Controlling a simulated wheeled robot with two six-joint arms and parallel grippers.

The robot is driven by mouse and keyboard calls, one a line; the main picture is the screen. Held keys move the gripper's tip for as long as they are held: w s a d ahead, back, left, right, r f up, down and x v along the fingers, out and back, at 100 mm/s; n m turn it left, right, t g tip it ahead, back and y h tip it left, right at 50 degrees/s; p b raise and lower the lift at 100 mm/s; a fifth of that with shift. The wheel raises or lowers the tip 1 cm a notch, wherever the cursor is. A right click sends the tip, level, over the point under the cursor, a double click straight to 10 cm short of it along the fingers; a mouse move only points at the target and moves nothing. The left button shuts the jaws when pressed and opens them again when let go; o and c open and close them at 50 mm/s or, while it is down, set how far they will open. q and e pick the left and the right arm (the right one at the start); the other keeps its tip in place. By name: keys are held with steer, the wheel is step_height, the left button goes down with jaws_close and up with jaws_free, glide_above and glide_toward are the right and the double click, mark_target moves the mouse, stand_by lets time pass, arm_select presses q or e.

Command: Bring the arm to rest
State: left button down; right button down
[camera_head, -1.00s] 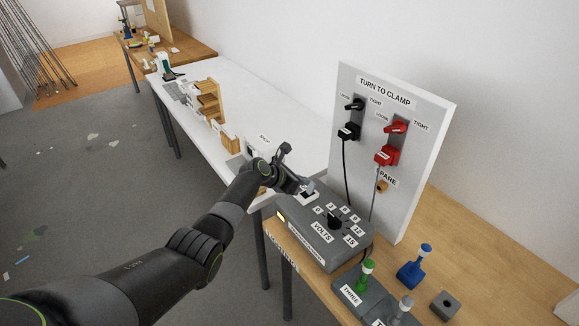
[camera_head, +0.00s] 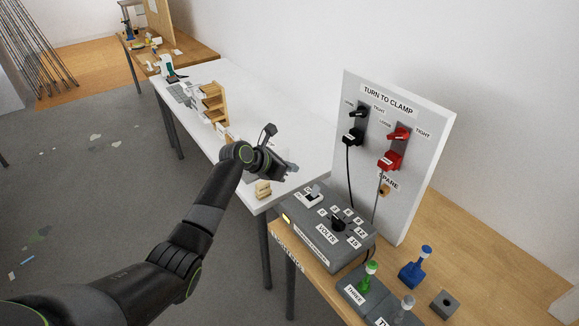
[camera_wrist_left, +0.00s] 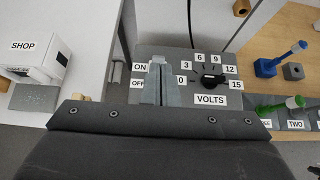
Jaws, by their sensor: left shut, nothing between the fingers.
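My left gripper (camera_head: 288,170) is shut and empty. In the head view it hangs above the near end of the white table, up and left of the grey power box (camera_head: 318,232). In the left wrist view its closed fingertips (camera_wrist_left: 158,68) point toward the box and cover part of it beside the ON and OFF labels. The box has a black VOLTS knob (camera_head: 336,222) and a light switch (camera_head: 314,195). In the wrist view the knob (camera_wrist_left: 212,81) sits right of the fingers. My right gripper is not in view.
An upright grey board (camera_head: 420,120) with black and red clamps stands behind the box. Green, grey and blue handled pieces, such as the blue one (camera_head: 416,268), stand on the wooden bench at right. A small wooden block (camera_head: 263,189) sits at the white table's near corner. Open floor lies left.

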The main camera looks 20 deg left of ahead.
arm_select(q)
steer(key=shift+d+r, duration=0.1)
stand_by(0.4)
steer(key=s+a+f+m+g+y+b, duration=0.1)
steer(key=s+a+f+m+y, duration=0.2)
steer(key=f, duration=0.8)
steer(key=s+a+f+m+b, duration=0.25)
steer(key=s+f, duration=0.25)
steer(key=f, duration=0.7)
steer(key=s+a+f+m+g+y+b, duration=0.1)
steer(key=s+a+f+m, duration=0.2)
steer(key=s+f, duration=0.55)
steer(key=s+a+f+m+g+y+b, duration=0.15)
steer(key=s+f+m, duration=0.25)
steer(key=s+f, duration=0.5)
steer(key=s+f+m+g+b, duration=0.1)
steer(key=s+f+m, duration=0.4)
steer(key=s, duration=0.7)
steer(key=s+a+f+m+g+y+b, duration=0.1)
steer(key=s+f+m, duration=0.4)
steer(key=s, duration=0.8)
steer(key=s+f+m+g+y+b, duration=0.1)
steer(key=s+f+m+g, duration=0.1)
steer(key=s+f+m, duration=0.3)
steer(key=s+f, duration=0.4)
steer(key=s, duration=0.4)
steer(key=shift+s+a, duration=0.25)
steer(key=shift+a, duration=0.05)
